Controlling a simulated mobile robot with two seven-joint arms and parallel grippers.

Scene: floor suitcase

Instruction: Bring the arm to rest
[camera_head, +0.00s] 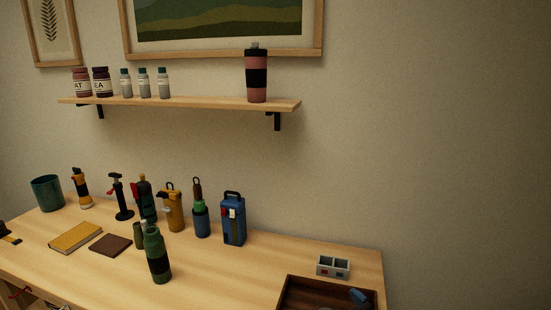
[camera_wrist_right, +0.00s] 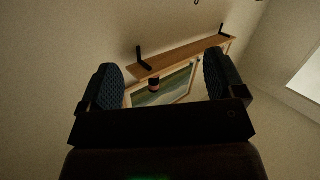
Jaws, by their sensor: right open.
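My right gripper (camera_wrist_right: 160,66) shows only in the right wrist view. Its two dark, ribbed fingers stand wide apart with nothing between them. Beyond the fingers, tilted in that view, are the wall shelf (camera_wrist_right: 185,56) with its black brackets and the framed landscape picture (camera_wrist_right: 178,84). The gripper touches nothing that I can see. Neither arm shows in the head view, and my left gripper is in no view.
The wooden table (camera_head: 215,275) carries a green bottle (camera_head: 157,255), several flasks and tools, a yellow book (camera_head: 76,237), a teal cup (camera_head: 47,192), a small grey box (camera_head: 333,266) and a dark tray (camera_head: 290,288). Bottles stand on the wall shelf (camera_head: 200,103). Bare wall fills the right.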

